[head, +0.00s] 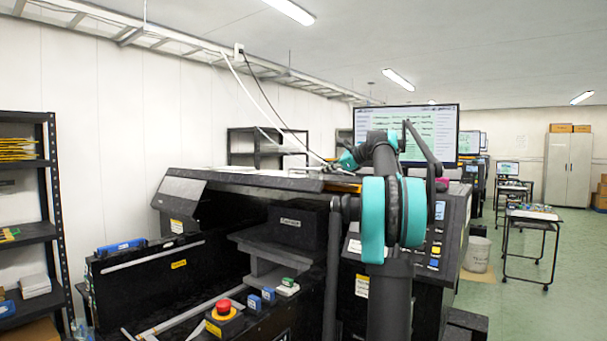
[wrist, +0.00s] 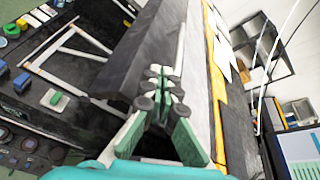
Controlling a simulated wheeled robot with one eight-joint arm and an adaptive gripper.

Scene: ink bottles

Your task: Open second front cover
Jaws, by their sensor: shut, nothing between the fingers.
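The large black printer (head: 285,187) fills the middle of the head view. Its front is open over the left and middle, showing a dark bay and a black box (head: 298,226). A tilted dark panel (head: 180,192) stands at its left end. My gripper (head: 338,163) is at the printer's top edge, partly hidden by my arm. In the wrist view my gripper (wrist: 160,88) is shut and empty, its tips over or against a dark cover panel (wrist: 135,55). I cannot tell whether they touch, nor which panel is the second front cover.
A red emergency button (head: 224,307) sits on the printer's front ledge. A control panel (head: 437,240) is to the right of my arm, with a monitor (head: 408,132) above. A shelf rack (head: 35,220) stands left. Green floor (head: 500,280) is open at right, around a small table (head: 532,222).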

